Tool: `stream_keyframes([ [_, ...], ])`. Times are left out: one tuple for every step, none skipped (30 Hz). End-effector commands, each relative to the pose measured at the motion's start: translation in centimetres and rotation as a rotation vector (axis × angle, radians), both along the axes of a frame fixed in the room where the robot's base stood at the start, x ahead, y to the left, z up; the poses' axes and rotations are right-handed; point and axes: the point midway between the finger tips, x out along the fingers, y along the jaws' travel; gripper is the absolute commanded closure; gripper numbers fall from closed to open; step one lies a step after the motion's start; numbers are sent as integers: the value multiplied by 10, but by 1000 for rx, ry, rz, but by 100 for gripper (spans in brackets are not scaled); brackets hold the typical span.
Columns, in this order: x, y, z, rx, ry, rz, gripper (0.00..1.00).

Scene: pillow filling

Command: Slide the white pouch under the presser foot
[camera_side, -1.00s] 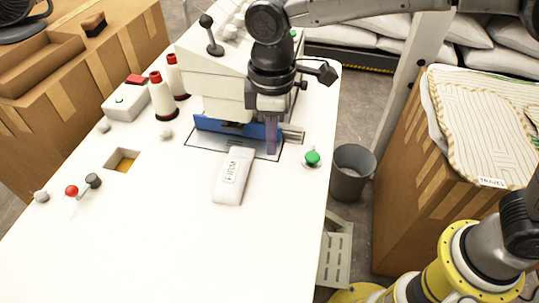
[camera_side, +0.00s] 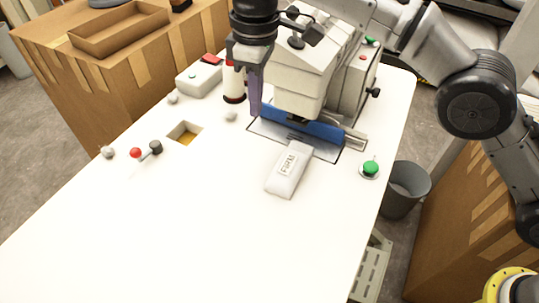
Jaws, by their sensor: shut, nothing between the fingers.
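The white pouch (camera_side: 287,172), marked FIRM, lies flat on the white table. Its far end is at the metal plate (camera_side: 324,150) of the sewing machine (camera_side: 303,85), close to the blue guard bar (camera_side: 315,127). The presser foot itself is hidden or too small to make out, so I cannot tell whether the pouch end is under it. My gripper (camera_side: 255,112) is shut and empty, its purple-grey fingers pointing down by the left end of the blue bar, apart from the pouch.
A green button (camera_side: 370,168) sits right of the plate. The front of the table (camera_side: 180,230) is clear.

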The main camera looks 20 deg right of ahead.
Motion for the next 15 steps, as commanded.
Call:
stream_keyframes([
  [3,7,-9,0,0,5,100],
  [3,9,-15,-2,2,8,100],
  [4,12,-21,-5,5,11,100],
  [4,14,-25,-7,8,13,100],
  [4,15,-29,-12,13,15,100],
  [3,16,-33,-17,19,16,100],
  [3,16,-36,-20,22,17,100],
  [3,16,-38,-21,23,18,100],
  [2,17,-40,-22,24,19,100],
  [2,17,-41,-22,25,19,100],
  [2,17,-43,-22,25,19,100],
  [2,17,-45,-22,24,19,100],
  [2,17,-48,-23,26,19,100],
  [2,17,-50,-23,26,19,100],
  [2,16,-55,-24,27,19,100],
])
